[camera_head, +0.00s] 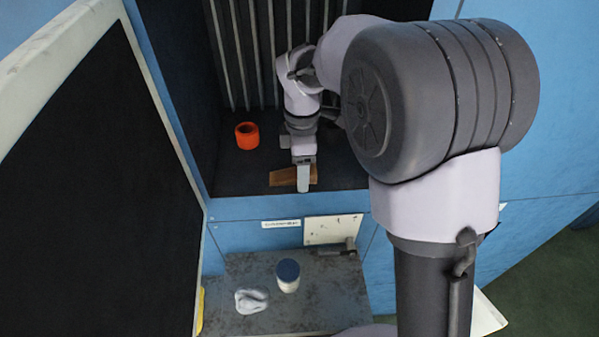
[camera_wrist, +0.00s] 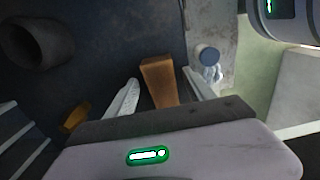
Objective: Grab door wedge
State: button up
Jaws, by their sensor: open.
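The door wedge (camera_head: 283,178) is a brown wooden block on the dark floor of the blue cabinet, near its front edge. In the wrist view the wedge (camera_wrist: 160,80) lies between the two pale fingers of my gripper (camera_wrist: 160,77), with dark gaps on both sides. My gripper (camera_head: 303,187) is open and points down at the wedge in the head view. Its fingers hide part of the wedge there. I cannot tell how far the fingertips are above the cabinet floor.
An orange ring-shaped roll (camera_head: 247,136) stands left of my gripper in the cabinet. Vertical bars (camera_head: 240,55) line the back. Below the front edge, a grey shelf (camera_head: 330,300) holds a blue-lidded jar (camera_head: 288,278) and a crumpled white cloth (camera_head: 250,301). A dark panel (camera_head: 90,180) stands at left.

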jog(key=shift+s+a+r, duration=0.1)
jog(key=shift+s+r, duration=0.1)
jog(key=shift+s, duration=0.1)
jog(key=shift+c, duration=0.2)
jog(key=shift+w, duration=0.2)
grip_shut()
